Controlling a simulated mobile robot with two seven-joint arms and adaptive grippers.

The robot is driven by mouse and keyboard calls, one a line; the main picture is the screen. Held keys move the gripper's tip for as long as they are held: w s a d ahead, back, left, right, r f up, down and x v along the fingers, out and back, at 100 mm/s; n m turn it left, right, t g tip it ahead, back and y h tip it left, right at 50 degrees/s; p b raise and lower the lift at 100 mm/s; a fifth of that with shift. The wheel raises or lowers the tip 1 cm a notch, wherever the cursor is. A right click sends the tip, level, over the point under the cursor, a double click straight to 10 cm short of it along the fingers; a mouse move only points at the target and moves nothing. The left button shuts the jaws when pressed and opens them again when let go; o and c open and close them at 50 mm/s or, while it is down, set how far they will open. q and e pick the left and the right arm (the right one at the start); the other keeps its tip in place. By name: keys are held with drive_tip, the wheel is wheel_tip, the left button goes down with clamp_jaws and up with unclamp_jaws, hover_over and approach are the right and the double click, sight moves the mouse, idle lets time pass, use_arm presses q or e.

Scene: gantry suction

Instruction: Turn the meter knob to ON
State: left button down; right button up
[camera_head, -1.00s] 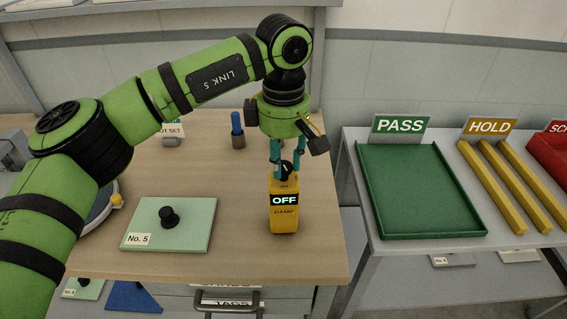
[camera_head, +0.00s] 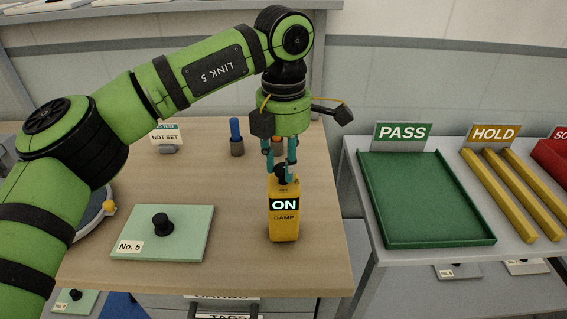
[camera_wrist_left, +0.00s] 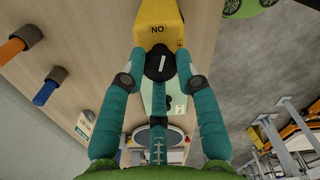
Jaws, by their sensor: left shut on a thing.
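The yellow damp meter (camera_head: 284,226) stands upright on the wooden table, and its display reads ON. Its black knob (camera_head: 284,174) is on the top end. In the left wrist view the knob (camera_wrist_left: 159,63) is round with a white line mark. My left gripper (camera_head: 279,165) comes down from above, its teal fingers shut on the knob from both sides. The fingers partly cover the knob in the head view. My right gripper is in neither view.
A green plate marked No. 5 (camera_head: 180,248) with a black handle lies left of the meter. A blue-topped marker (camera_head: 236,135) and a NOT SET sign (camera_head: 166,136) stand farther back. The green PASS tray (camera_head: 465,238) and yellow HOLD rails (camera_head: 500,188) are on the right table.

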sight(284, 167)
use_arm(q)
drive_tip(key=shift+n+b, duration=0.3)
drive_tip(key=shift+n, duration=1.3)
drive_tip(key=c, duration=0.9)
unclamp_jaws()
wheel_tip(284, 167, up, 12)
